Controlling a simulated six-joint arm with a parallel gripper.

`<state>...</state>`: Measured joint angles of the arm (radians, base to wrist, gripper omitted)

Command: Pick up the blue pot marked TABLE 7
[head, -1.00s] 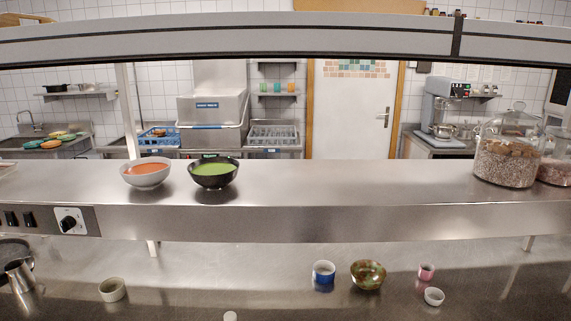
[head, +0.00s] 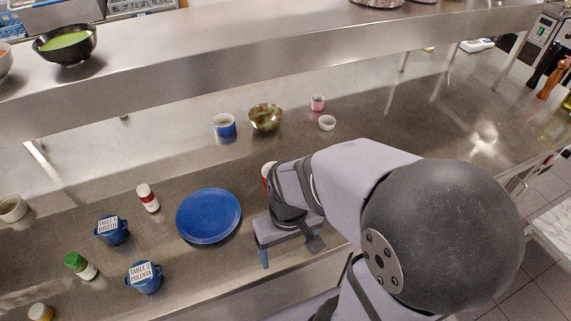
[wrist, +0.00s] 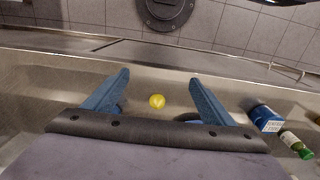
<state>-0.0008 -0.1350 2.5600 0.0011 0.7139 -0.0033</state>
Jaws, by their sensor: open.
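Two blue pots with white labels stand on the steel counter left of the blue plate in the head view. The nearer blue pot (head: 146,283) reads TABLE with a digit like 2 or 7, and POLENTA. My gripper (head: 287,252) is open and empty, right of the plate and apart from both pots. In the wrist view its blue fingers (wrist: 160,78) are spread. One labelled blue pot (wrist: 266,119) shows to their right there; I cannot tell which.
A blue plate (head: 208,216) lies between my gripper and the pots. A red-capped bottle (head: 148,198), a green-capped bottle (head: 80,265) and a yellow-topped jar (head: 40,312) stand around the pots. A steel shelf (head: 250,40) runs above the back of the counter.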

